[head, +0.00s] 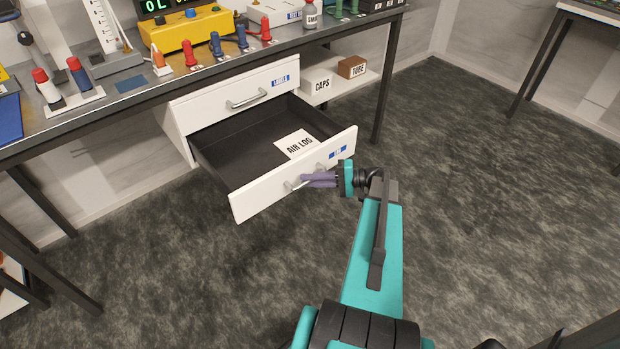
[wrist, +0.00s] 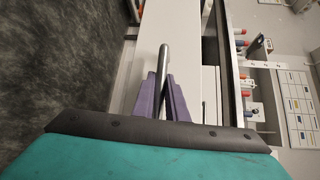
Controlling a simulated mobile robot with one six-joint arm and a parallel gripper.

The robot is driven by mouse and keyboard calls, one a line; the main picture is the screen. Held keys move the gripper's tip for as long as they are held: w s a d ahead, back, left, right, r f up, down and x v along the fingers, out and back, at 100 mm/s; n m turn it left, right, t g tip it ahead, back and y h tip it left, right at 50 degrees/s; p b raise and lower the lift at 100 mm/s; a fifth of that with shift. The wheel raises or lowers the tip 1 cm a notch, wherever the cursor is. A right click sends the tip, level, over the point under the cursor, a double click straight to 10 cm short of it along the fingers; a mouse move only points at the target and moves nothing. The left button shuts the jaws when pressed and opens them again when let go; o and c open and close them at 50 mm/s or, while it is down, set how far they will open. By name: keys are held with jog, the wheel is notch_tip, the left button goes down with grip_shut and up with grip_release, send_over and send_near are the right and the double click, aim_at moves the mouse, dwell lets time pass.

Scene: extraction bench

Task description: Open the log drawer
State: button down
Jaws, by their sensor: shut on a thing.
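The log drawer (head: 258,199) is the lower drawer under the bench. It stands pulled well out, and its dark inside shows in the head view. A white card marked AIR LOG (head: 297,145) lies in it. Its front bears a small blue label (head: 338,152) and a metal handle (head: 291,187). My gripper (head: 309,181) is at the drawer front, its purple fingers shut on the handle. In the wrist view the handle bar (wrist: 164,58) runs between the two purple fingers (wrist: 161,98). My fingers hide part of the handle in the head view.
A bench leg (head: 389,80) stands right of the shelf. The carpet (head: 480,190) to the right is clear.

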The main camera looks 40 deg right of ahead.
jog(key=shift+d+r, duration=0.15)
jog(key=shift+d, duration=0.2)
jog(key=c, duration=1.8)
grip_release()
jog(key=shift+o, duration=0.2)
jog(key=shift+w+a, duration=0.1)
jog(key=shift+a, duration=0.1)
jog(key=v, duration=1.2)
jog(key=shift+p, duration=0.4)
